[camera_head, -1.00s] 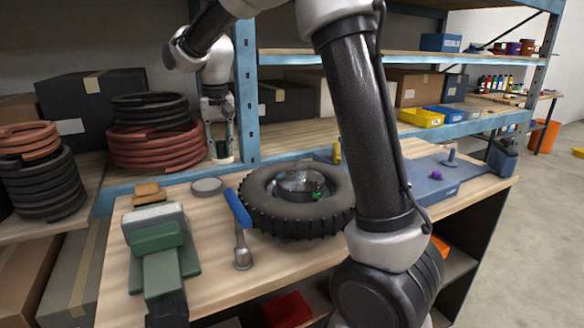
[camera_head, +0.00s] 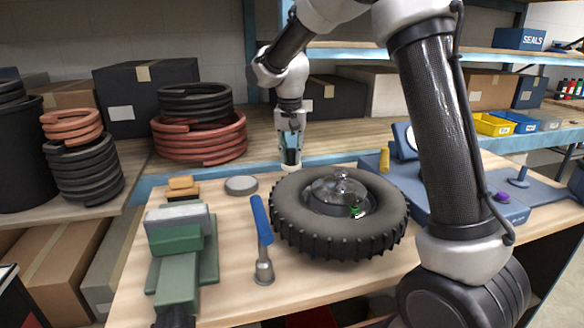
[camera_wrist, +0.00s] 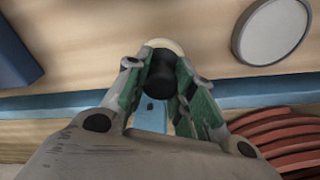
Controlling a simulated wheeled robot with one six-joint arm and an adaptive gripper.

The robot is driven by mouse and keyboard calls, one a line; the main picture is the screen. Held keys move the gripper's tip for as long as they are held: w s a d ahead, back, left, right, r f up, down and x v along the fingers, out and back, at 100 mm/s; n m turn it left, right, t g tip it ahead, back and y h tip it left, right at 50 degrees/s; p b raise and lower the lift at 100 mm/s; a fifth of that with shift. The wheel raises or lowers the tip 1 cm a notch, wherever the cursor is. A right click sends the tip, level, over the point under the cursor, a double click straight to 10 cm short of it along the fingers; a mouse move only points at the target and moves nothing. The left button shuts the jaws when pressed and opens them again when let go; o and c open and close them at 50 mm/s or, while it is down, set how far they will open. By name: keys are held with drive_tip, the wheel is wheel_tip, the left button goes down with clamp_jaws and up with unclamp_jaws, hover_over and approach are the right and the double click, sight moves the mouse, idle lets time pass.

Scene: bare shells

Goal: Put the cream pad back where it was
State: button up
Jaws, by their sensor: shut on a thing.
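The cream pad (camera_head: 291,168) shows as a pale rim at the lower end of my gripper (camera_head: 291,150) in the head view. In the wrist view, my gripper (camera_wrist: 162,85) is shut on the pad's black cylindrical grip. A pale edge of the cream pad (camera_wrist: 163,44) shows beyond that grip, and the rest is hidden. The gripper points down near the back edge of the workbench (camera_head: 225,265), behind the tyre and to the right of a grey disc (camera_head: 241,185). The disc also shows in the wrist view (camera_wrist: 272,30). I cannot tell the pad's height above the bench.
A black tyre (camera_head: 300,225) with a metal hub lies on the bench. A blue-handled tool (camera_head: 261,220) and a green vise-like block (camera_head: 178,240) are left of it. A blue fixture (camera_head: 408,190) stands behind right. Red and black coils (camera_head: 198,135) sit on the shelf.

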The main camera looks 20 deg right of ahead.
sight(291, 161)
drive_tip(key=shift+f, duration=2)
drive_tip(key=shift+f, duration=0.15)
drive_tip(key=o, duration=1)
